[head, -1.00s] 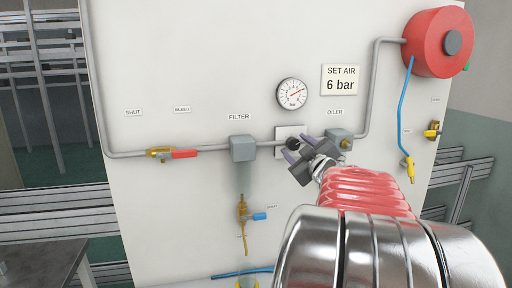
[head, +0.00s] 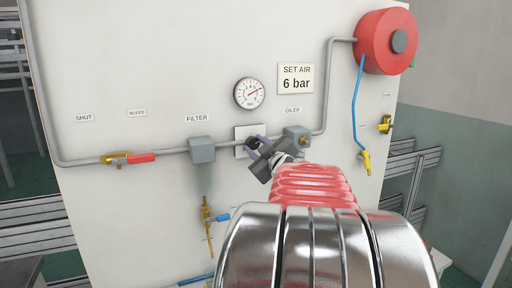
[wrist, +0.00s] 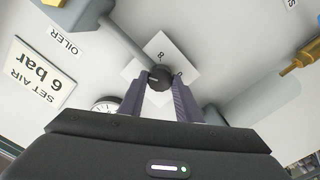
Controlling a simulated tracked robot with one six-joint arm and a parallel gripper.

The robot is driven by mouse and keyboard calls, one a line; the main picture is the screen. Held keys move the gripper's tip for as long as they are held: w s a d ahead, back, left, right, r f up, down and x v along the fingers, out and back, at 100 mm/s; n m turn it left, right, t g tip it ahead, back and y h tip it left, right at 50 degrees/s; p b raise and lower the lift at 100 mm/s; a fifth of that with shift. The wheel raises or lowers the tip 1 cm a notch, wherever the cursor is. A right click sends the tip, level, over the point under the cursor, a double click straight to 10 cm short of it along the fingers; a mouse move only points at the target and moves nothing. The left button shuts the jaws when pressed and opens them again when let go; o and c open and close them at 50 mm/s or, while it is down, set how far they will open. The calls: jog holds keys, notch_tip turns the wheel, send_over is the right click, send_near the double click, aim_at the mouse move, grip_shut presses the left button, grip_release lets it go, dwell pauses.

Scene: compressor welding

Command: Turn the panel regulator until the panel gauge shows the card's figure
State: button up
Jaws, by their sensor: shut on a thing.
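The panel regulator is a black round knob (wrist: 159,77) in front of a white square plate (wrist: 148,62). My gripper (wrist: 158,86) has one finger on each side of the knob and is shut on it. In the head view my gripper (head: 257,149) hides most of the knob. The panel gauge (head: 249,93) is a white dial above the regulator, with a red needle pointing up and to the right; its figures are too small to read surely. The card (head: 295,79) reads "SET AIR 6 bar". In the wrist view the gauge (wrist: 105,104) is mostly hidden by my gripper.
The grey filter (head: 202,150) is left of the regulator and the oiler (head: 297,137) close on its right. A red-handled valve (head: 129,158) is on the pipe further left. A red hose reel (head: 385,41) with a blue hose hangs at upper right.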

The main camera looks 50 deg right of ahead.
jog(key=shift+f+m, duration=0.1)
jog(key=shift+m, duration=0.2)
jog(key=o, duration=1.1)
jog(key=shift+c, duration=0.2)
jog(key=v, duration=1.4)
jog(key=shift+w+f, duration=0.1)
jog(key=shift+w, duration=0.05)
